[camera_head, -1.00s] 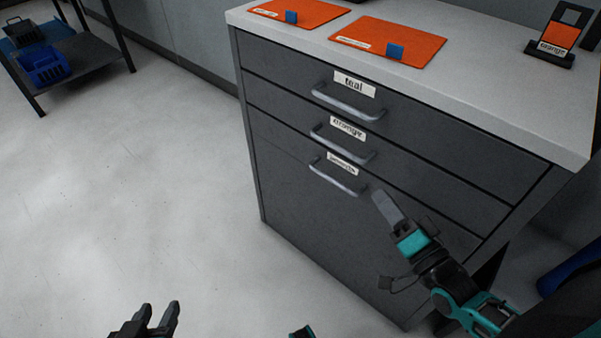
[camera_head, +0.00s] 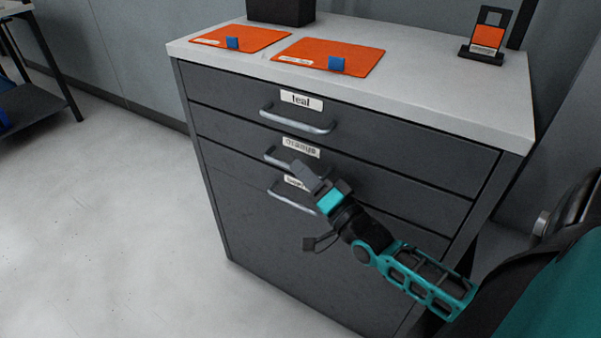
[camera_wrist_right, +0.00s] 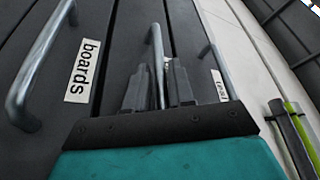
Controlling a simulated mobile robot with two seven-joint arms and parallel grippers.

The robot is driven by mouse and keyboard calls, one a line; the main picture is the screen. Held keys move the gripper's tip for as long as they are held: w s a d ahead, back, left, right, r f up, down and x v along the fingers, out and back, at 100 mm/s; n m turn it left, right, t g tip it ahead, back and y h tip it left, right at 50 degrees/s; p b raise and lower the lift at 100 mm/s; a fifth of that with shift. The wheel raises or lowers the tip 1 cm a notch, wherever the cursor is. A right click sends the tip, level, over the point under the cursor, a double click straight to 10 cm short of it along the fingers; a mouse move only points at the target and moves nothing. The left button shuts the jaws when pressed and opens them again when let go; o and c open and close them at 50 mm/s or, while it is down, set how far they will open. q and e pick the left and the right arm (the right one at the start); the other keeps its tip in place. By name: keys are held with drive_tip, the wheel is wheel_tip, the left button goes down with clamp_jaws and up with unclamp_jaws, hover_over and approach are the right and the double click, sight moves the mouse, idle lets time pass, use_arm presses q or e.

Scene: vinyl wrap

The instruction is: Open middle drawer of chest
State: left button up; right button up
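The grey chest (camera_head: 270,245) has three drawer fronts, all flush. The middle drawer's handle (camera_head: 272,155) lies under the orange label (camera_head: 301,147). My right gripper (camera_head: 303,172) reaches in from the right and covers part of this handle. In the right wrist view, the fingers (camera_wrist_right: 159,80) of this gripper lie on either side of the middle handle (camera_wrist_right: 155,42), with little gap, and look shut on it. The gripper hides the middle label there. My left gripper is out of view.
The teal drawer's handle (camera_head: 298,122) is just above and the bottom handle (camera_head: 290,201) just below. The worktop (camera_head: 430,85) holds orange mats (camera_head: 310,52) and an orange sign on a stand (camera_head: 487,38). The floor (camera_head: 110,220) left of the chest is clear.

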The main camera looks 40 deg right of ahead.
drive_tip(key=shift+w+a+r, duration=0.1)
drive_tip(key=shift+w+r, duration=0.05)
drive_tip(key=shift+w, duration=0.5)
drive_tip(key=shift+c, duration=0.4)
clamp_jaws()
